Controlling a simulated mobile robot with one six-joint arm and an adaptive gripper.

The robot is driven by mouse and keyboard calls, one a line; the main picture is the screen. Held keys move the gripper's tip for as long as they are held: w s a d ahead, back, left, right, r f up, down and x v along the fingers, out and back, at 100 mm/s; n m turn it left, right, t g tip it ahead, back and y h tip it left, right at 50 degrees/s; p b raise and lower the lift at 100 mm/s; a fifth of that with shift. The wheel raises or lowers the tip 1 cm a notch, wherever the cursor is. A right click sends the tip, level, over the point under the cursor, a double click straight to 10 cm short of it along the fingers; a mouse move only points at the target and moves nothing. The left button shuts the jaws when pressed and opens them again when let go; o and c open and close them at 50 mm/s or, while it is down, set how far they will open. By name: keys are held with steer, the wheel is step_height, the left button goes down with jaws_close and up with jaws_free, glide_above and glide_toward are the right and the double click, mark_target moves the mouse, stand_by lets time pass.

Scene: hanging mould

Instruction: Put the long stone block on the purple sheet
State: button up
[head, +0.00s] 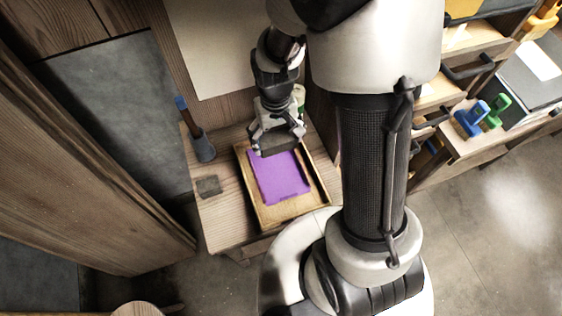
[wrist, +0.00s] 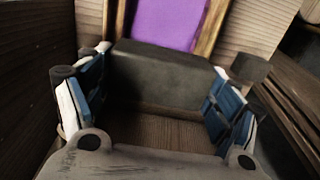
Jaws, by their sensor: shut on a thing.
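A long dark grey stone block (wrist: 160,78) is between the two fingers of my gripper (wrist: 155,100) in the wrist view. In the head view my gripper (head: 276,140) holds the block (head: 280,145) at the back edge of a wooden tray. The purple sheet (head: 282,180) lies flat in the tray (head: 318,185). The sheet also shows beyond the block in the wrist view (wrist: 168,20). The block covers part of the sheet's far edge in the head view. I cannot tell how high the block is above the tray.
A small grey block (head: 208,186) lies on the wooden table (head: 225,225) left of the tray. A grey holder with a blue-topped handle (head: 202,142) stands behind it. Blue clamps (head: 472,118) and green clamps (head: 496,110) are on a bench at the right.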

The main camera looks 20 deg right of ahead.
mark_target(277, 137)
step_height(277, 137, down, 15)
steer(key=b, duration=0.4)
steer(key=shift+w, duration=0.1)
steer(key=o, duration=1.4)
steer(key=shift+f, duration=0.1)
step_height(277, 137, up, 12)
steer(key=p, duration=0.4)
steer(key=shift+t, duration=0.5)
steer(key=r, duration=0.7)
steer(key=shift+s+r, duration=0.2)
steer(key=shift+s, duration=0.05)
steer(key=s+r+t, duration=0.1)
steer(key=s+r, duration=0.4)
steer(key=r, duration=0.1)
steer(key=s+r+t, duration=0.1)
steer(key=s+r, duration=0.3)
steer(key=r, duration=0.1)
steer(key=s+r+t, duration=0.1)
steer(key=s+r, duration=0.4)
steer(key=r, duration=0.1)
steer(key=shift+s+d+r+t, duration=0.1)
steer(key=shift+s+r+t, duration=0.2)
steer(key=shift+s+r, duration=0.05)
